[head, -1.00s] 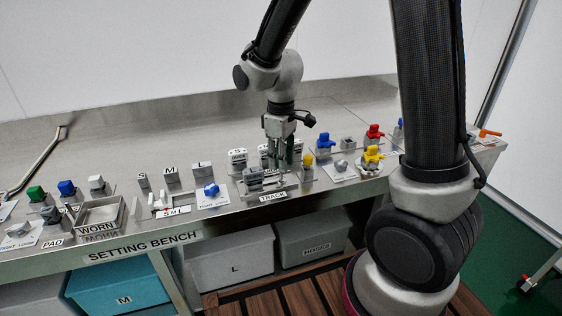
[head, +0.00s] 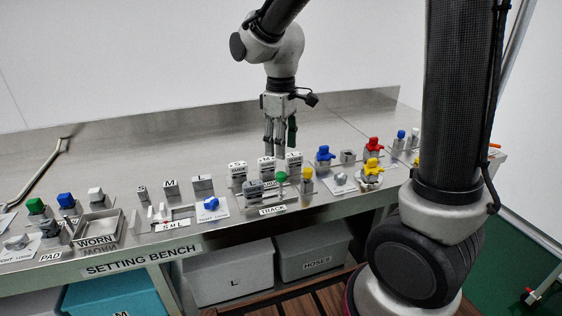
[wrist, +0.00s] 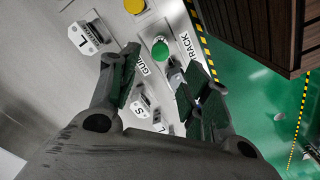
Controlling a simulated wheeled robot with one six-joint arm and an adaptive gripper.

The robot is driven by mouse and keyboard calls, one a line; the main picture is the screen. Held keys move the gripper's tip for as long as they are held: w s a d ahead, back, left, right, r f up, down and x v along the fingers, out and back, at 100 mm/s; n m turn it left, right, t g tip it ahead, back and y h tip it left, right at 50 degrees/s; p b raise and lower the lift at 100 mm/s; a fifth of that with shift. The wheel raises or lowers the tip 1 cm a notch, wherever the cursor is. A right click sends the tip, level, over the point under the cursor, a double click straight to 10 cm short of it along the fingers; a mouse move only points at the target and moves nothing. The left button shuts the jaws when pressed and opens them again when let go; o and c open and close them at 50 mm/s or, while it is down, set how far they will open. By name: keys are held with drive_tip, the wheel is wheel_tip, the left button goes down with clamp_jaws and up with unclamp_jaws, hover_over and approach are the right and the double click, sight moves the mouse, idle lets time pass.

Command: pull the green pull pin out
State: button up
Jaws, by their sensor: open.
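The green pull pin (head: 281,177) has a round green head and stands at the TRACK station on the bench, beside a grey block (head: 253,188). In the wrist view its green head (wrist: 160,50) shows between and beyond my fingers, next to the TRACK label. My gripper (head: 280,143) is open and empty. In the head view it hangs above and behind the pin, apart from it. The wrist view also shows my open gripper (wrist: 157,68). The pin's shaft is hard to make out.
White-labelled blocks (head: 266,166) stand just behind the pin. A yellow-topped piece (head: 307,178) is close on its right, with blue (head: 324,155) and red (head: 373,146) ones farther right. The bench top (head: 190,140) behind is clear.

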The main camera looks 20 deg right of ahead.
drive_tip(key=shift+r, duration=1.7)
drive_tip(key=s+d+r+m+t, duration=0.2)
drive_tip(key=s+d+m, duration=0.2)
drive_tip(key=s+d, duration=0.3)
drive_tip(key=s+d+r+m+t, duration=0.2)
drive_tip(key=s+d+m, duration=0.3)
drive_tip(key=s+d, duration=0.3)
drive_tip(key=s+r, duration=0.1)
drive_tip(key=s, duration=0.3)
drive_tip(key=shift+r, duration=0.3)
